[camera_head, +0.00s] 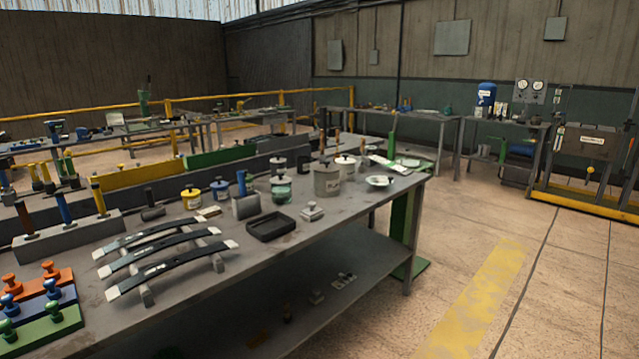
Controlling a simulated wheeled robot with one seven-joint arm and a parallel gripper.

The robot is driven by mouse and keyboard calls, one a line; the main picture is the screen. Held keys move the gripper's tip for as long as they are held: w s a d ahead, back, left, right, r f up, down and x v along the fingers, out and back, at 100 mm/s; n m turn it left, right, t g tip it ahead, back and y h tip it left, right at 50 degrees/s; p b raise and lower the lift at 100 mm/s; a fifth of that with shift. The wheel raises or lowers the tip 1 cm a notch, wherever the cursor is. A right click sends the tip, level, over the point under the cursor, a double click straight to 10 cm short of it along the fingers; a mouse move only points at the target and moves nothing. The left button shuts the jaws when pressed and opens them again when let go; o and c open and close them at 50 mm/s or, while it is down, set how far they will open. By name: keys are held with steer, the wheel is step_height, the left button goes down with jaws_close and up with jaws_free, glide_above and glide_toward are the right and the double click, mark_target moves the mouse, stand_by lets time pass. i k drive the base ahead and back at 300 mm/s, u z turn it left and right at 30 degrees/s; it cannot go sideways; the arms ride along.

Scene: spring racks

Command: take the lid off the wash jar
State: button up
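Several small lidded jars stand on the long grey workbench (250,240). I cannot tell for sure which is the wash jar. A clear greenish jar (281,190) with a grey lid stands near the middle. A white-topped jar (346,166) is behind the grey pot. My gripper is not in view.
A black tray (271,226), a small grey block (312,211) and a white dish (380,181) lie near the front edge. Curved leaf springs (168,262) rest on a rack at left. Open floor (510,250) lies to the right of the bench.

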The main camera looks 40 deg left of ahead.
mark_target(281, 178)
steer(key=u, duration=0.15)
steer(key=i, duration=1.2)
steer(key=u, duration=0.8)
steer(key=i, duration=1.1)
steer(key=u, duration=1.3)
steer(key=i, duration=1.15)
steer(key=u, duration=0.5)
